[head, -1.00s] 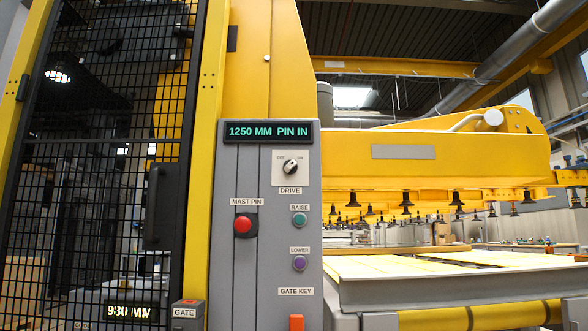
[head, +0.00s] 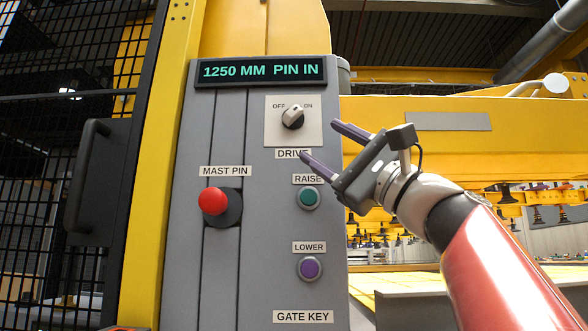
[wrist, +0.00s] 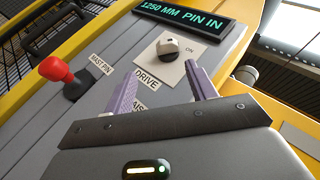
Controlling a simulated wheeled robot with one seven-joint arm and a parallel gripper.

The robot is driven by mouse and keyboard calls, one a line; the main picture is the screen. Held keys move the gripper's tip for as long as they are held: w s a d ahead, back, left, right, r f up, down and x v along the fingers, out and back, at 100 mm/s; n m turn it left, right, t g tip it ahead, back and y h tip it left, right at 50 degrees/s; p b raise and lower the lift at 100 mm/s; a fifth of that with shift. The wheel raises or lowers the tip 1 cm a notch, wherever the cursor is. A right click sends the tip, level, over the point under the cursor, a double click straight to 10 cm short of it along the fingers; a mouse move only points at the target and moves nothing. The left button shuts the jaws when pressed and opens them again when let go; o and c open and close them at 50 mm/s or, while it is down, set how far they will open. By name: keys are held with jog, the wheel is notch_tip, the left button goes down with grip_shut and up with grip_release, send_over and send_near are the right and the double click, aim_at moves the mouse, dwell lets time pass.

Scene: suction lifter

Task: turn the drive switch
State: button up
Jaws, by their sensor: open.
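The drive switch (head: 292,118) is a small black and white knob on a pale square plate, between OFF and ON marks, above the DRIVE label. Its pointer tilts to the upper right, toward ON. It also shows in the wrist view (wrist: 173,46), ahead of my fingers. My gripper (head: 320,144) is open and empty, with two purple fingers, in front of the panel to the lower right of the switch. The fingers are apart from the knob. One finger covers part of the DRIVE label.
The display (head: 262,72) reads 1250 MM PIN IN. A red MAST PIN knob (head: 214,201) sticks out at left. The green RAISE button (head: 310,198) and purple LOWER button (head: 310,268) sit below the switch. A mesh gate (head: 60,150) stands at left.

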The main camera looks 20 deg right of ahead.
aim_at(296, 116)
jog(key=shift+y, duration=0.5)
jog(key=p+x, duration=0.1)
jog(key=x, duration=0.1)
jog(key=p+x, duration=0.1)
jog(key=x, duration=0.1)
jog(key=r+p+x, duration=0.1)
jog(key=x, duration=0.1)
jog(key=shift+s+d+r, duration=0.1)
jog(key=shift+r, duration=0.05)
jog(key=shift+w+a+r, duration=0.35)
jog(key=shift+w+a, duration=0.05)
jog(key=shift+w, duration=0.05)
jog(key=shift+p, duration=0.35)
jog(key=c, duration=1)
